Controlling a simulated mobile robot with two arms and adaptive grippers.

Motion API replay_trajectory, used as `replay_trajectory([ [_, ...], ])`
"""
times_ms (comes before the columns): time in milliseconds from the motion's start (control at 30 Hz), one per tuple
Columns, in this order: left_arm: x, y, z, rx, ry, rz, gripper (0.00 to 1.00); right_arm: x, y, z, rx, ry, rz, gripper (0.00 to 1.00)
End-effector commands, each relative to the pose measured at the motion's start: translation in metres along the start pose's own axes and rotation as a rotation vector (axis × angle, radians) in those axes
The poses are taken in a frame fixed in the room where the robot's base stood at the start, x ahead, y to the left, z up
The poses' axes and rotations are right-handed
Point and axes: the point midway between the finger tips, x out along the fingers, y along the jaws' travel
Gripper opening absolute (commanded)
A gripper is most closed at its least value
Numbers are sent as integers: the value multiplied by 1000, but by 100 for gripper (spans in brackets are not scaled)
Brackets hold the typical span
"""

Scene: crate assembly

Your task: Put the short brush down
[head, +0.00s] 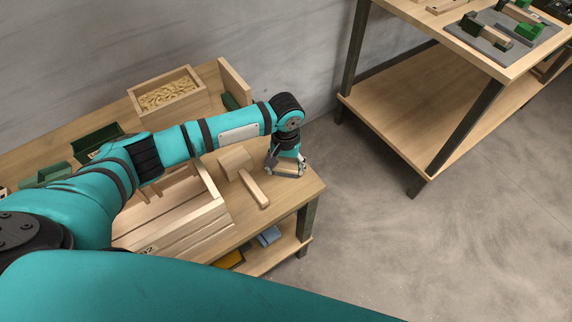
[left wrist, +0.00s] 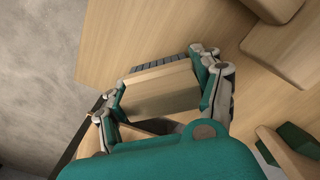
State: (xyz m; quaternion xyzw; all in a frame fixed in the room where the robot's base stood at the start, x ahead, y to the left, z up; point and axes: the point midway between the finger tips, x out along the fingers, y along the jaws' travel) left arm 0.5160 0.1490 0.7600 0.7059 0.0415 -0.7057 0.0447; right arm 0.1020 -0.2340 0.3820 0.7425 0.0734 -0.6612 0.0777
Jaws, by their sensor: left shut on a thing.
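My left gripper (head: 287,166) is at the right end of the wooden bench (head: 230,232), pointing down near its corner. It is shut on the short brush (head: 288,170), a pale wooden block. In the left wrist view the brush (left wrist: 160,92) sits between both fingers, with a strip of dark bristles along its far side. The brush is over or on bare bench top near the edge; I cannot tell whether it touches the wood. My right gripper is not in view.
A wooden mallet (head: 256,190) lies just left of the gripper. A slatted wooden crate (head: 205,215) stands further left. A box of wood shavings (head: 190,103) stands at the back. Blue and yellow items lie on the lower shelf. Another table (head: 440,105) stands across open floor.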

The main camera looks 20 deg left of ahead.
Motion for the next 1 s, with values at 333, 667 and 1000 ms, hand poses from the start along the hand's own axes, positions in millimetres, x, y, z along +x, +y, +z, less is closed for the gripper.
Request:
replay_trajectory([
  [333,2,0,0,0,0,0,91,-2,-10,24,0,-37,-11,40],
  [667,-9,1,0,1,1,2,91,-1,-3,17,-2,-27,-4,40],
  [1000,-78,0,-1,1,3,2,91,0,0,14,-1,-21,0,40],
])
